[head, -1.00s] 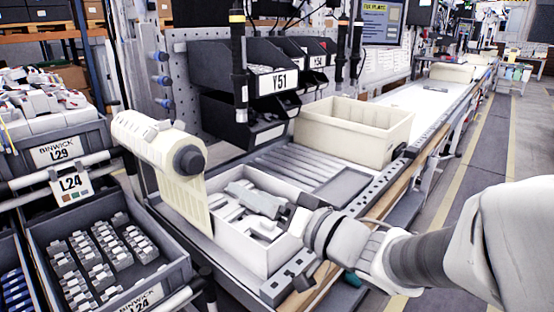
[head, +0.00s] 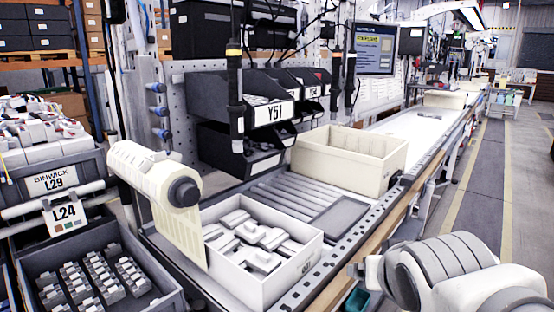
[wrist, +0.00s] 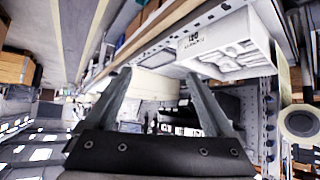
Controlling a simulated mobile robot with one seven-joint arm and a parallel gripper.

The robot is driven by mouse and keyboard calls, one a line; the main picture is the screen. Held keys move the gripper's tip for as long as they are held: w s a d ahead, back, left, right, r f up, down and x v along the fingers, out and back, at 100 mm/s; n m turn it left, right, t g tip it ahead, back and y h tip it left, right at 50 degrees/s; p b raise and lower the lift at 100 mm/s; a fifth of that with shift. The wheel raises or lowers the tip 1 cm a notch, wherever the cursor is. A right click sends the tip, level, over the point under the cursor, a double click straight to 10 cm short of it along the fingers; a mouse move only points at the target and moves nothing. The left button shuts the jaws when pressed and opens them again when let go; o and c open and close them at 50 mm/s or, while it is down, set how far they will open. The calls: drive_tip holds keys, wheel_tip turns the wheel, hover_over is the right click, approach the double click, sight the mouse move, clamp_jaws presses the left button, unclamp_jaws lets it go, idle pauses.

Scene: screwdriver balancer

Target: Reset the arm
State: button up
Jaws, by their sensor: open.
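My arm reaches in from the lower right of the head view. Its gripper (head: 362,270) is beyond the workbench's front edge, to the right of a white box of grey parts (head: 262,272). In the wrist view the two fingers of my gripper (wrist: 157,78) stand apart with nothing held between them. The white box also shows in the wrist view (wrist: 228,48), beyond the right finger. A black screwdriver (head: 235,100) hangs above the bench at left, and others (head: 336,75) hang farther right, all clear of my gripper.
A cream crate (head: 345,165) stands on the bench behind the white box. A paper roll (head: 160,180) hangs at the box's left. Black bins marked Y51 (head: 268,112) are behind. A grey parts bin (head: 150,265) is at lower left. The aisle floor (head: 480,190) at right is free.

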drive_tip(key=s+a+f+n+g+y, duration=0.1)
drive_tip(key=s+a+f+g, duration=0.2)
drive_tip(key=s, duration=0.6)
wheel_tip(320, 180, up, 16)
drive_tip(key=g+p, duration=0.1)
drive_tip(key=p, duration=1.5)
drive_tip(key=shift+d+r, duration=0.2)
drive_tip(key=shift+d, duration=0.15)
